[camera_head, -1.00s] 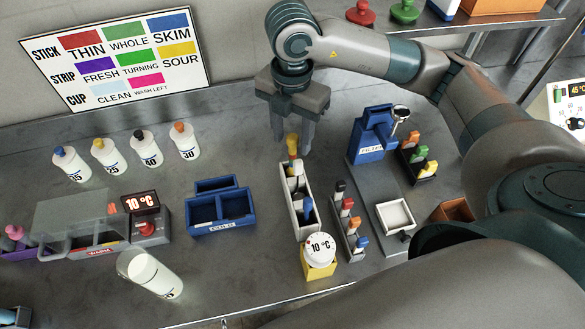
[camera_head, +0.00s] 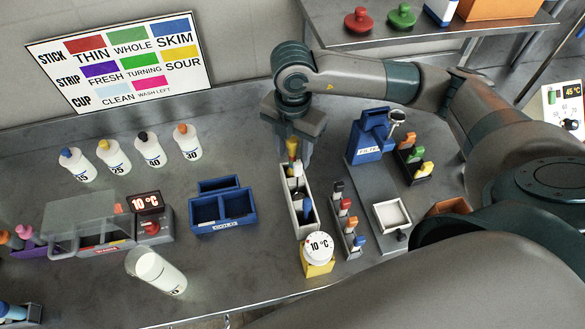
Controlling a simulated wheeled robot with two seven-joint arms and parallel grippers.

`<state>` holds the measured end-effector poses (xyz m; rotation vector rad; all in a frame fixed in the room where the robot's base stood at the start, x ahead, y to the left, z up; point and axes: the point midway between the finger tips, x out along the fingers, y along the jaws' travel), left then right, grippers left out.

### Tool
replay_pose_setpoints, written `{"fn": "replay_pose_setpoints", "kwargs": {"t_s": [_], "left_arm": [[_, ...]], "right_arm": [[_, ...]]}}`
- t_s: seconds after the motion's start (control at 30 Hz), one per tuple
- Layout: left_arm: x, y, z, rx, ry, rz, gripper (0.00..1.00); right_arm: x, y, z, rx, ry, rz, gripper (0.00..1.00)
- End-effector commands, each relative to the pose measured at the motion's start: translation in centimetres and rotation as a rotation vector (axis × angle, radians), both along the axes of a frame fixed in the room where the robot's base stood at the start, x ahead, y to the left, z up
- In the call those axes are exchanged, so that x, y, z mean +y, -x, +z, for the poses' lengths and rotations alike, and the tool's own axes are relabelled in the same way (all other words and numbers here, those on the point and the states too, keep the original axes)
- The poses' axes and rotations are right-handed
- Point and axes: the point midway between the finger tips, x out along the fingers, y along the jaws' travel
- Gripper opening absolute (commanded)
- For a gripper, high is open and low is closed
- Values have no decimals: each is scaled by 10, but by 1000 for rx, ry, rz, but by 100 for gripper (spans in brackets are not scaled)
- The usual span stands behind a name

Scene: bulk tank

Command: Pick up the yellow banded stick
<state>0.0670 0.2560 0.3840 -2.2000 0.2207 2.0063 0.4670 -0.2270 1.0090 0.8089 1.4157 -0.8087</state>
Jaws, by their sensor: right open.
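The yellow banded stick (camera_head: 292,148) stands upright at the back end of a narrow white rack (camera_head: 311,212). The rack also holds a stick with a white or grey top and a blue one (camera_head: 306,208). My right gripper (camera_head: 292,158) points down over the back of the rack, with its fingers low around the top of the yellow stick. It is open; whether a finger touches the stick cannot be told. My left gripper is not in view.
A blue divided bin (camera_head: 222,223) stands left of the rack. A row of coloured sticks (camera_head: 347,222), a white tray (camera_head: 391,214) and a blue filter stand (camera_head: 367,140) are to the right. Bottles (camera_head: 187,142) stand back left.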

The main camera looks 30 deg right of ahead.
Motion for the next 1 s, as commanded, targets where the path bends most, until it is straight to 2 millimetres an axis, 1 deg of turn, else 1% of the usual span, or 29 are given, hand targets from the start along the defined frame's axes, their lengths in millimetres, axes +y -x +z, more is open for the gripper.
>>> {"fn": "replay_pose_setpoints", "kwargs": {"t_s": [0.4, 0.43, 0.47, 0.5, 0.57, 0.6, 1.0], "left_arm": [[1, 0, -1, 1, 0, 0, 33], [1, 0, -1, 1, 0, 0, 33], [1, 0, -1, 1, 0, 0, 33], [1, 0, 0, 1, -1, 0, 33], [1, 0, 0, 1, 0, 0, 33], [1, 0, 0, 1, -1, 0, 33], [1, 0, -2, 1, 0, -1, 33]], "right_arm": [[0, 0, 0, 0, 0, 0, 43], [0, 0, 0, 0, 0, 0, 41], [0, 0, 0, 0, 0, -1, 33], [0, 0, 0, 0, 0, 0, 24], [0, 0, 0, 0, 0, -1, 10], [0, 0, 0, 0, 0, -1, 0], [0, -1, 3, -1, 0, -1, 0]]}}
